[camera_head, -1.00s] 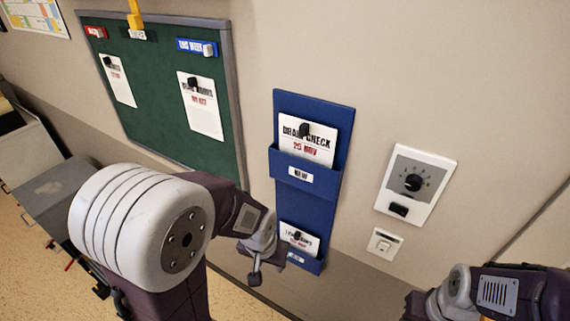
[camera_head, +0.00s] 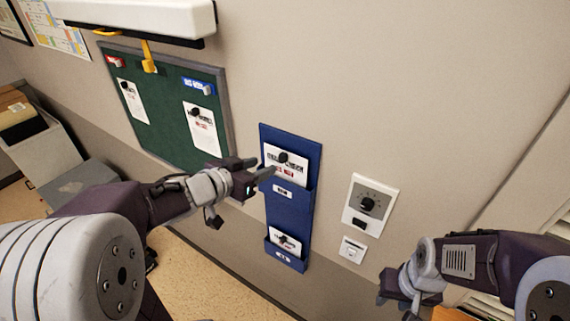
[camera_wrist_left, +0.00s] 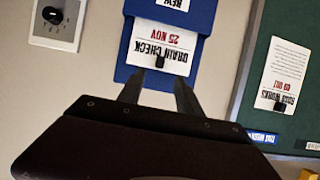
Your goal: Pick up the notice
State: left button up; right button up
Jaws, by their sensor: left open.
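A white notice reading "DRAIN CHECK 25 NOV" (camera_head: 286,172) stands in the upper pocket of a blue wall holder (camera_head: 290,205). The notice has a black knob (camera_head: 283,157) on its front. My left gripper (camera_head: 264,167) is just left of and in front of the notice, open and empty. In the left wrist view, upside down, the notice (camera_wrist_left: 165,42) lies beyond the two spread fingertips (camera_wrist_left: 158,88), apart from them. A second card (camera_head: 285,242) sits in the lower pocket. My right gripper (camera_head: 402,300) is low at right; its fingers are unclear.
A green board (camera_head: 165,135) with pinned notices hangs at left, under a white wall-mounted unit (camera_head: 140,17). A dial panel (camera_head: 371,206) and a small switch (camera_head: 352,249) are on the wall right of the holder. Grey cabinets (camera_head: 85,185) stand at far left. The wall above is clear.

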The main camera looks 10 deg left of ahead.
aim_at(280, 160)
pick_arm(q)
jog(key=x, duration=0.5)
jog(key=b+x, duration=0.1)
jog(key=x, duration=0.2)
jog(key=shift+w+d+f, duration=0.1)
jog(key=shift+w+f, duration=0.05)
jog(key=shift+f, duration=0.25)
jog(key=shift+w+d+f, duration=0.1)
jog(key=shift+w+f, duration=0.1)
jog(key=shift+w, duration=0.3)
jog(key=shift+s+r, duration=0.15)
jog(key=shift+s, duration=0.1)
grip_shut()
